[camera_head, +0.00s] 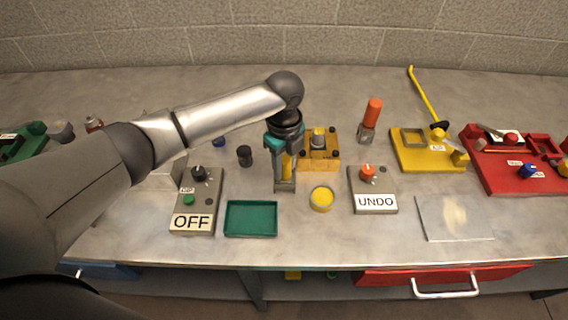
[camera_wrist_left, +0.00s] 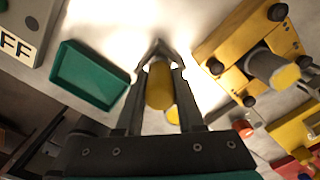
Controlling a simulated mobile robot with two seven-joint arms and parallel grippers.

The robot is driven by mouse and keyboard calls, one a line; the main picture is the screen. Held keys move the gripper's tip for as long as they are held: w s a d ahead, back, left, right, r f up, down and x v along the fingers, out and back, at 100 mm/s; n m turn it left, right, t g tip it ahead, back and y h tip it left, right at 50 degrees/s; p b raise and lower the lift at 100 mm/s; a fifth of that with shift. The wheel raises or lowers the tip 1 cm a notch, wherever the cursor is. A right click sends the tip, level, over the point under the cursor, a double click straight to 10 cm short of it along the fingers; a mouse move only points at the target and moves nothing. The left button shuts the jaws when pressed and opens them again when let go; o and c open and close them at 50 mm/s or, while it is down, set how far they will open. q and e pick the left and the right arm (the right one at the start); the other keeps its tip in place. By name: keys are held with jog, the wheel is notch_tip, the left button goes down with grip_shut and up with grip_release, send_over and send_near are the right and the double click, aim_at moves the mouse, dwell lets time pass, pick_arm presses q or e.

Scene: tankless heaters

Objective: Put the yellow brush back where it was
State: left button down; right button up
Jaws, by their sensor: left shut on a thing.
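My left gripper (camera_head: 285,188) is shut on the yellow brush (camera_head: 286,168) and points down at the middle of the workbench. In the left wrist view the brush (camera_wrist_left: 160,85) shows as a rounded yellow piece between the fingers (camera_wrist_left: 158,55). I cannot tell whether it touches the bench. An empty green tray (camera_head: 251,219) lies to the left and nearer the front edge. A round yellow tin (camera_head: 321,198) stands just to the right of the gripper. My right gripper is not in view.
A yellow block fixture (camera_head: 319,148) stands close behind right of the gripper. The OFF box (camera_head: 192,205) is left, the UNDO box (camera_head: 373,189) right. An orange-handled tool (camera_head: 371,115), yellow fixture (camera_head: 427,150) and red tray (camera_head: 500,172) are farther right. A clear plate (camera_head: 454,218) lies at front right.

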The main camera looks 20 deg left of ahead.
pick_arm(q)
jog(key=shift+f, duration=0.15)
jog(key=c, duration=0.5)
grip_release()
notch_tip(320, 180, up, 12)
jog(key=shift+r+p, duration=0.2)
jog(key=shift+p, duration=0.45)
